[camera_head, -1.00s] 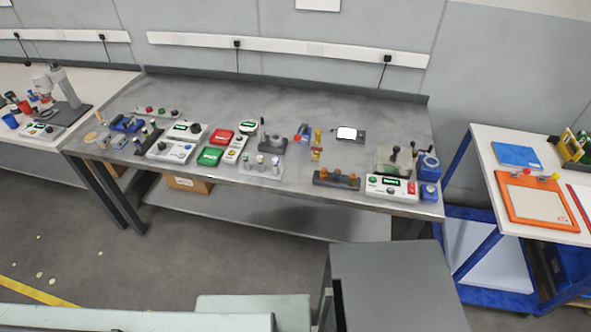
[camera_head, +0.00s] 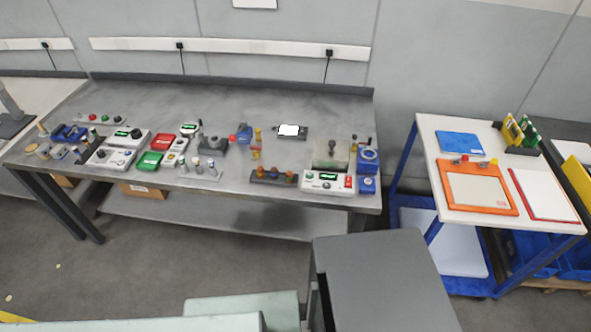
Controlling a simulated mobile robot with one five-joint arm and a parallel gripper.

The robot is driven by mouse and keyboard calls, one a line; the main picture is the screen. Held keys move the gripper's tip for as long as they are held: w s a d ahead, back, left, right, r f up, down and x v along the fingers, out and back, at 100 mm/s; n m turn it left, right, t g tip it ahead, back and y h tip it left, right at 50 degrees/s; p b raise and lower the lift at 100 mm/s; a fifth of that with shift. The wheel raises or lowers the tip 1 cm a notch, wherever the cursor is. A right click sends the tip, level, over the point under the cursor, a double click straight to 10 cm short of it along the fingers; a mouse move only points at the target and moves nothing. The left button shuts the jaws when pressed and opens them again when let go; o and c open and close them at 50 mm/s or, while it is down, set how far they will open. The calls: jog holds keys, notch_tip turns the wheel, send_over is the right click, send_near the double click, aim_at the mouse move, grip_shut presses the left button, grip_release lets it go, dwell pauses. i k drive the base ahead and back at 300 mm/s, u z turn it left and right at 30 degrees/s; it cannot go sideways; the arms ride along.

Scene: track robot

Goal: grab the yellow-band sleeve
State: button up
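I cannot make out for certain which thing is the yellow-band sleeve. Upright yellow and green pieces (camera_head: 520,131) stand in a dark holder (camera_head: 518,151) at the back of the white-topped trolley on the right. They are too small to tell whether any is a sleeve with a yellow band. A small yellow upright piece (camera_head: 256,139) also stands in the middle of the grey metal bench (camera_head: 330,109). My gripper is not in view.
The trolley (camera_head: 448,140) holds a blue folder (camera_head: 459,145), an orange clipboard (camera_head: 501,208) and a red-edged board (camera_head: 545,195). Open floor (camera_head: 130,270) lies before the bench.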

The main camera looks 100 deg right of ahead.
aim_at(260, 171)
jog(key=k, duration=0.9)
jog(key=u, duration=0.05)
